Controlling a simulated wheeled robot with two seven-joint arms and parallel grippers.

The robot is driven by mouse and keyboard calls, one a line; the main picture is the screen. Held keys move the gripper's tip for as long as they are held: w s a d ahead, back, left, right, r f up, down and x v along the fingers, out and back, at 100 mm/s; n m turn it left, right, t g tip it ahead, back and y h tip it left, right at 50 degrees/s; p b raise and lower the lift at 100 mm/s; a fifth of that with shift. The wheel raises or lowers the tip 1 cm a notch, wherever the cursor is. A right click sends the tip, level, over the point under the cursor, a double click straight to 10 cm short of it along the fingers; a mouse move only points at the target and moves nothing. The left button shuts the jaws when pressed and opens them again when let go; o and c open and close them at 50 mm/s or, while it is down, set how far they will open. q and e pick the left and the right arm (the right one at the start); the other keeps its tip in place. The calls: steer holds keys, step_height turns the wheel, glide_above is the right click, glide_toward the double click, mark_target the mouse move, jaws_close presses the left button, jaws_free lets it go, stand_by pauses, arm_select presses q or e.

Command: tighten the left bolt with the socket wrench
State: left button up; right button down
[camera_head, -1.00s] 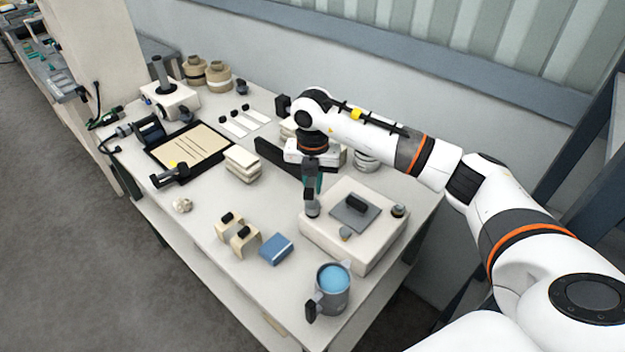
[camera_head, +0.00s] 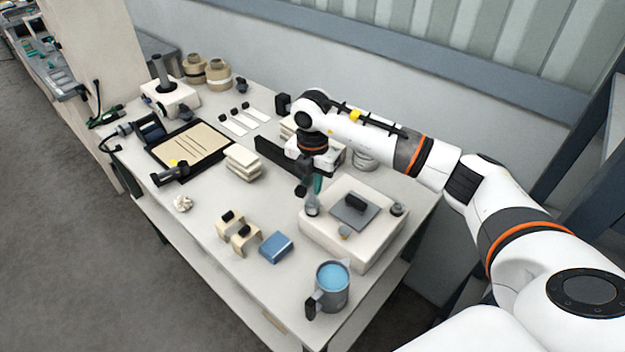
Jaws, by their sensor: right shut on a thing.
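My right gripper (camera_head: 307,180) is above the left edge of a cream box-shaped block (camera_head: 365,243) and is shut on the socket wrench (camera_head: 312,205). The wrench has a grey socket end pointing down and a green part beside the fingers. Its lower end is at the block's left back corner, where it hides the left bolt; I cannot tell whether it sits fully on it. My left gripper is not in view.
A grey mug with blue contents (camera_head: 333,285) stands at the table's front corner. A blue box (camera_head: 276,247) and tan blocks with black knobs (camera_head: 243,238) are left of the cream block. A black-framed tray (camera_head: 203,137) and stacked cream pads (camera_head: 242,163) lie farther left.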

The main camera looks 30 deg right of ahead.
steer(key=shift+r, duration=0.15)
steer(key=shift+r+p, duration=1.65)
steer(key=shift+r, duration=0.75)
